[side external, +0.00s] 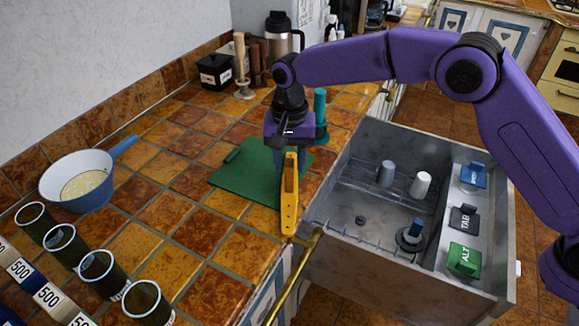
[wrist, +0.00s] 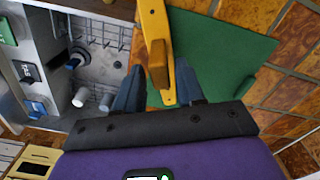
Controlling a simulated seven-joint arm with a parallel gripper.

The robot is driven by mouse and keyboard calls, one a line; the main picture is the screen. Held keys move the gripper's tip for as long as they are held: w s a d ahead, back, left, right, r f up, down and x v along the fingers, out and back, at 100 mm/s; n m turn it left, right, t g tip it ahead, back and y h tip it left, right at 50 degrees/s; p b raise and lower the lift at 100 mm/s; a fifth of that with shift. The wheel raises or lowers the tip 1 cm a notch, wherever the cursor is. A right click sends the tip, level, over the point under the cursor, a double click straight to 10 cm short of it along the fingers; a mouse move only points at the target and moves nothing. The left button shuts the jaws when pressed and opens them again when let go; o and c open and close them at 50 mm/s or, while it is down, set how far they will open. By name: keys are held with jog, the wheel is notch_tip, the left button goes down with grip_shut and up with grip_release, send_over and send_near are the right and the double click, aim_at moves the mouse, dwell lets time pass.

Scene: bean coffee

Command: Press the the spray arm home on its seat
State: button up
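The yellow spray arm (side external: 289,200), a long bar with a raised grip block, lies at the counter's front edge, along the green mat's edge; it also shows in the wrist view (wrist: 153,22). My gripper (side external: 284,162) is above its far end, pointing down. In the wrist view my gripper's fingers (wrist: 160,76) are apart, one on each side of the grip block, with no clear contact. A grey open tub (side external: 335,254) stands to the right. A small dark stub (side external: 360,220) on its floor may be the seat; I cannot be sure.
The tub holds a round dark part with a blue tab (side external: 410,237), two grey cups (side external: 421,185) on a rack, and a panel with several coloured tabs (side external: 464,260). A brass rail (side external: 292,277) runs along the counter front. A blue pan (side external: 77,181) and several cups stand left.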

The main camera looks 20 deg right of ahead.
jog(key=shift+c, duration=0.5)
grip_shut()
jog(key=shift+r, duration=4)
